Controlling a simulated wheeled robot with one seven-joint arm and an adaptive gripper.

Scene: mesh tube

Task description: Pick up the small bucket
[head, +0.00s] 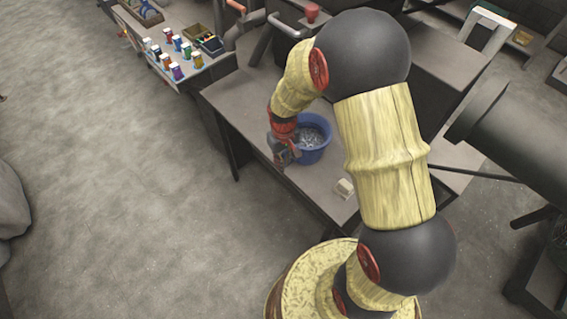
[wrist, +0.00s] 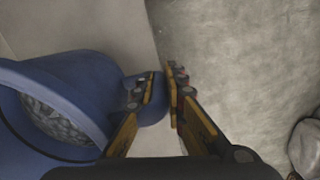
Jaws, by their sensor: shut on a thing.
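The small blue bucket (head: 317,149) stands on the dark table and holds something grey and rough. My gripper (head: 281,154) is at the bucket's left side in the head view. In the wrist view the bucket (wrist: 72,82) fills the left side, with grey contents inside its rim. There my gripper (wrist: 164,92) has its two fingers close together on a blue part that sticks out from the bucket's side. The lower part of the bucket is partly hidden by my gripper in the head view.
A small pale block (head: 345,187) lies on the table (head: 240,100) near its front edge. Several coloured cans and a bin stand on a bench (head: 190,70) at the upper left. A dark cylinder (head: 515,125) is at the right.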

